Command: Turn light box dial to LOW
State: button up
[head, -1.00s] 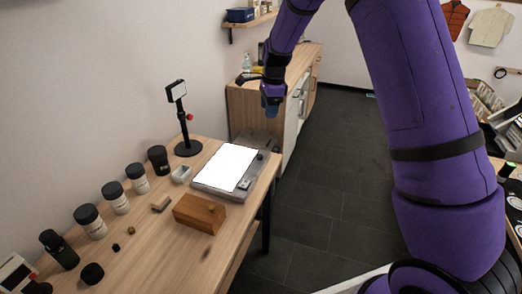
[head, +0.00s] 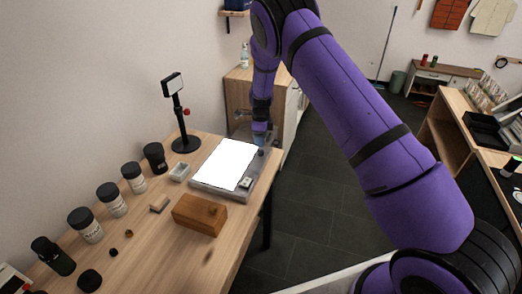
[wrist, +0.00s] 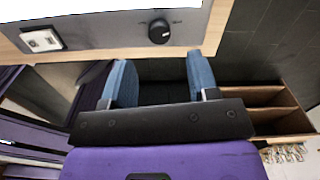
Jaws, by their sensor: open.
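The light box (head: 202,187) lies flat on the wooden table, its white panel glowing. Its black dial (wrist: 159,32) shows in the wrist view on the grey front strip, with small print on both sides that I cannot read. In the head view the dial is a small dark spot (head: 261,153) near the box's right corner. My gripper (wrist: 158,72) is open and empty, its two blue fingers apart. In the wrist view the dial lies beyond the fingertips, between them sideways and nearer the right finger. In the head view my gripper (head: 260,138) is just above the box's far right end.
A white rocker switch (wrist: 41,40) sits on the same strip. A wooden box (head: 198,214) stands close in front of the light box. A black stand (head: 186,142) and several black-lidded jars (head: 112,199) are to the left. Dark floor lies right of the table.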

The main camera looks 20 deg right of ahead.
aim_at(261, 151)
jog(key=shift+f, duration=3.15)
jog(key=c, duration=0.9)
